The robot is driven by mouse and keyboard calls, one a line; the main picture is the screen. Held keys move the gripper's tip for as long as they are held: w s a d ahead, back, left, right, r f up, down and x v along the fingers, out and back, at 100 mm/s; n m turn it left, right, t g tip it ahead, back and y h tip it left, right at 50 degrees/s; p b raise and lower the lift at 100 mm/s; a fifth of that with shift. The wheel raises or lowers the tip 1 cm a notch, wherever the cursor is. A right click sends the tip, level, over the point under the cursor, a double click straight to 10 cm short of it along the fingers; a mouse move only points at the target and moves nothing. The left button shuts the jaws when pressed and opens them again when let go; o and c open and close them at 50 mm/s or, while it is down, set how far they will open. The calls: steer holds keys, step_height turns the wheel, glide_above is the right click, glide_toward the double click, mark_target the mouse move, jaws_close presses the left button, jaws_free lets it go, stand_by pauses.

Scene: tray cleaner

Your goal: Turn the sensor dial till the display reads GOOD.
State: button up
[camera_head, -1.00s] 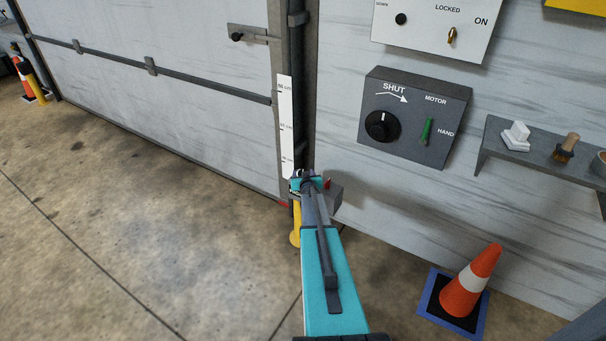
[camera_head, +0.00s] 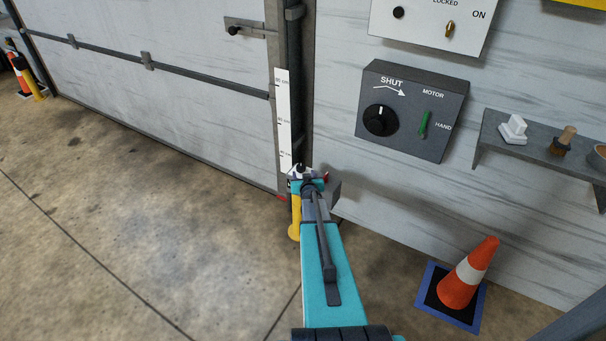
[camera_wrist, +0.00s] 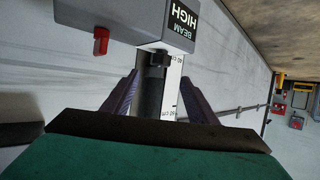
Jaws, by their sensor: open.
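The grey sensor box (camera_wrist: 115,18) fills the top of the wrist view. Its dark display (camera_wrist: 182,25) reads BEAM HIGH, upside down in that view. A red knob (camera_wrist: 101,41), which looks like the dial, sticks out at the box's left. My gripper (camera_wrist: 158,76) is open, its two fingers apart below the box, with the red knob outside them to the left. I see nothing held between the fingers. In the head view my gripper (camera_head: 306,173) is at the door post and partly hides the sensor box (camera_head: 334,194).
A white ruled strip (camera_head: 284,120) stands on the door post. A wall control box (camera_head: 414,105) with a black knob and green lever hangs at the right, beside a small shelf (camera_head: 492,137). An orange cone (camera_head: 462,282) stands on the floor.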

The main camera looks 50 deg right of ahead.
steer(key=shift+v, duration=1.15)
